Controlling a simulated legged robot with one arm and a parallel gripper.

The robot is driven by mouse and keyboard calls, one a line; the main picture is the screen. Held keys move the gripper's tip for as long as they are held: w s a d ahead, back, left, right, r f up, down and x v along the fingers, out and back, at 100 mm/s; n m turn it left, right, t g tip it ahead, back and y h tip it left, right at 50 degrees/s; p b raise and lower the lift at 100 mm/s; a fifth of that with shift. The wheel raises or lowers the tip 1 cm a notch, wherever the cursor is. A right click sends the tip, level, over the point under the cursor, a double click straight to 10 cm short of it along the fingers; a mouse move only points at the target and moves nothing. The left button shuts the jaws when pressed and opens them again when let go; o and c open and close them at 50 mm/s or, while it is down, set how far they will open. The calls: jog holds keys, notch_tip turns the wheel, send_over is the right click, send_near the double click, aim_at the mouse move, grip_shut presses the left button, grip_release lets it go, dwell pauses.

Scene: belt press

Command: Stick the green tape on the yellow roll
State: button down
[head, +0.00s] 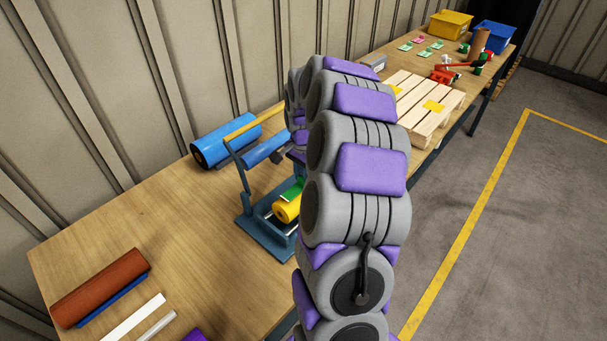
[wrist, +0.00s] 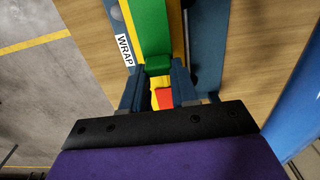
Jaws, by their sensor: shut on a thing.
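The yellow roll (head: 287,208) sits in the blue press stand on the wooden table, partly hidden by my arm in the head view. In the wrist view a yellow strip of it (wrist: 185,22) shows beside the green tape. The green tape (head: 292,191) lies at the top of the yellow roll; in the wrist view it is a broad green strip (wrist: 152,28) running down to a green end between my fingers. My gripper (wrist: 158,72) is shut on the green tape. A small yellow and red part shows below, between the fingers.
The press stand (head: 262,238) surrounds the roll, with a blue roller (head: 264,150) above it. A large blue roll (head: 226,140) lies behind. A brown roll (head: 100,286) lies at the front left. A wooden pallet (head: 418,112) stands right; bare table lies left.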

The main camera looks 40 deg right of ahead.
jog(key=shift+a+f, duration=0.15)
jog(key=shift+a, duration=0.1)
jog(key=shift+d+f, duration=0.1)
jog(key=shift+f, duration=0.25)
dwell(0.9)
jog(key=shift+r, duration=0.1)
dwell(0.5)
jog(key=c, duration=0.8)
grip_release()
jog(key=shift+r, duration=0.1)
notch_tip(320, 180, up, 17)
jog(key=p, duration=0.3)
jog(key=shift+r+p, duration=0.2)
jog(key=shift+p, duration=0.15)
